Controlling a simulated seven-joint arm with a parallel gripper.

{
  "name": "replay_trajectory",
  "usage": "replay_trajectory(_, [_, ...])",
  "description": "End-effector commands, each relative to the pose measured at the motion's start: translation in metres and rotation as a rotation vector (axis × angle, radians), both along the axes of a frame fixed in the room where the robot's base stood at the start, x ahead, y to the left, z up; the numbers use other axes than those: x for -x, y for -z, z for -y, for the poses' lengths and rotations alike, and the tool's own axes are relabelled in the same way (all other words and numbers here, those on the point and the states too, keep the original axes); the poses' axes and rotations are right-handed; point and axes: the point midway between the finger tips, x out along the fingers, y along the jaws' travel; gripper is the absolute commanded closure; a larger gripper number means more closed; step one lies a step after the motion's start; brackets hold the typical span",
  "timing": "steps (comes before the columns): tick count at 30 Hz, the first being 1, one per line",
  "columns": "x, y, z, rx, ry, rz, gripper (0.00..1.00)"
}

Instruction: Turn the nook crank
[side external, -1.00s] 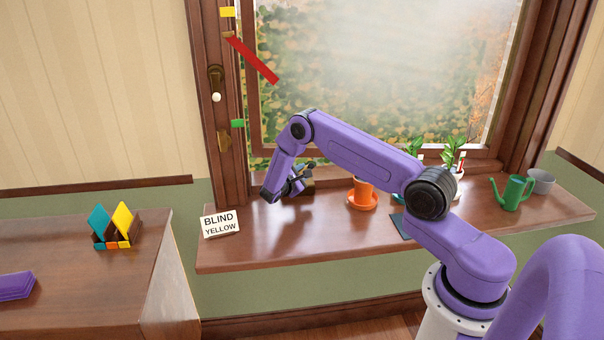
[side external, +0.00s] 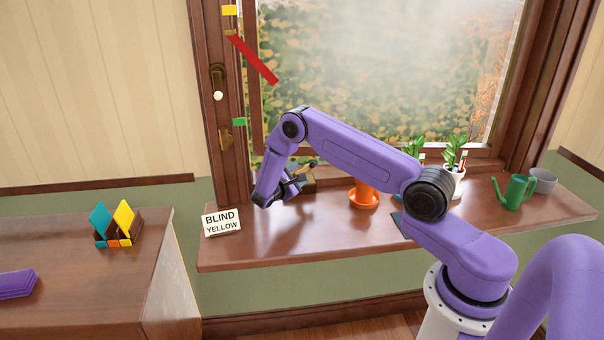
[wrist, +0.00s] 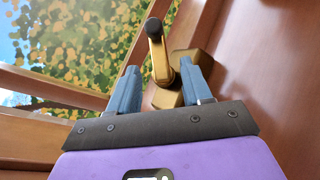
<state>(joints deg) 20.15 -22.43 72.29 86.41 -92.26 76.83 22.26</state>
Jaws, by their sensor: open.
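The crank shows in the wrist view as a brass arm (wrist: 160,62) with a black knob, on a brass housing (wrist: 184,66). In the side view the crank (side external: 303,170) is small, low by the window frame, with its knob end pointing up and right; my gripper partly hides the housing. My gripper (side external: 296,184) is beside it, just to its left and lower. In the wrist view its two blue-grey fingers (wrist: 161,72) are apart and the crank arm appears between them. I cannot tell whether either finger touches it.
A "BLIND YELLOW" sign (side external: 221,222) stands on the wooden sill (side external: 330,238) to the left. An orange pot (side external: 364,194), plants and a green watering can (side external: 514,192) stand to the right. A red pointer (side external: 254,59) sits near yellow (side external: 230,10) and green (side external: 239,121) tabs.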

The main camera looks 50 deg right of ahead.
Motion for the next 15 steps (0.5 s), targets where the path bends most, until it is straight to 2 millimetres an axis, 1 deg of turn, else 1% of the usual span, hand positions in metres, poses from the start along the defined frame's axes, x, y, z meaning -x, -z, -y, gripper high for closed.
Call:
replay_trajectory(1, [0.001, -0.003, -0.012, 0.0, -0.006, -0.001, 0.51])
replay_trajectory(9, [0.01, -0.014, -0.068, -0.001, -0.005, 0.0, 0.51])
replay_trajectory(15, [0.016, -0.02, -0.102, -0.001, -0.003, -0.001, 0.51])
